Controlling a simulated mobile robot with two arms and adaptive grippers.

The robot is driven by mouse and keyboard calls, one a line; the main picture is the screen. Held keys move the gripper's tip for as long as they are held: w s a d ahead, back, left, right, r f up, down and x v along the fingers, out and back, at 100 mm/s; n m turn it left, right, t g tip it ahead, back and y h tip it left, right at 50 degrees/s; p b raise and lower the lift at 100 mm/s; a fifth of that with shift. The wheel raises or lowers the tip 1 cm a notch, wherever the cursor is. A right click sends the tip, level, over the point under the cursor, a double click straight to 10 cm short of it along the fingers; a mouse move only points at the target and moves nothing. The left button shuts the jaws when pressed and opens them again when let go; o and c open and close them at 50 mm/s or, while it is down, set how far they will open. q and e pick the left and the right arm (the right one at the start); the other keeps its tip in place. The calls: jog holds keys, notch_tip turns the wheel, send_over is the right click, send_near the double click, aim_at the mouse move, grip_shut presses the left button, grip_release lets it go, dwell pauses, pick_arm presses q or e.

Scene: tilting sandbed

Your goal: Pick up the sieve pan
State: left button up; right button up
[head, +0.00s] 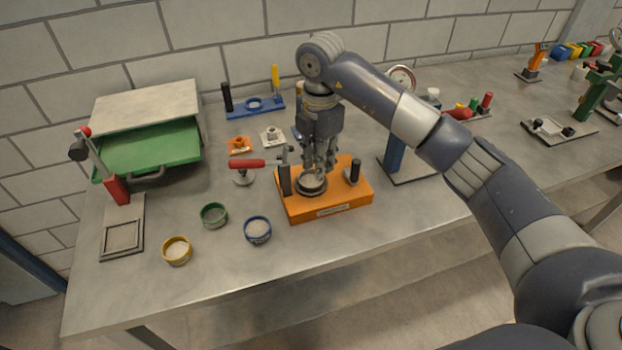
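A round metal pan (311,187), which looks like the sieve pan, sits on an orange base (332,205) between two dark upright posts. My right gripper (319,167) points straight down just above and slightly behind the pan, its fingertips close to the rim. Whether the fingers touch the pan, and how far apart they are, is too small to tell. Three small round dishes stand to the left on the bench: a blue one (257,231), a green one (213,215) and a yellow one (176,251). My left gripper is out of view.
A red-handled clamp (247,164) stands close left of the orange base. A blue stand with a dial gauge (401,79) is on the right. A green tray (150,148) fills the back left. The bench front (330,238) is clear.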

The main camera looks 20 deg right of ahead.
aim_at(317, 189)
jog(key=shift+w+f, duration=0.1)
jog(key=shift+f, duration=0.35)
jog(key=shift+w+f, duration=0.15)
jog(key=shift+f, duration=0.2)
jog(key=f+p, duration=0.2)
jog(key=f, duration=0.2)
jog(key=shift+s+f+p, duration=0.15)
jog(key=shift+s+p, duration=0.05)
jog(key=shift+p, duration=0.1)
jog(key=shift+f, duration=0.2)
jog(key=shift+w, duration=0.2)
jog(key=shift+s, duration=0.1)
grip_shut()
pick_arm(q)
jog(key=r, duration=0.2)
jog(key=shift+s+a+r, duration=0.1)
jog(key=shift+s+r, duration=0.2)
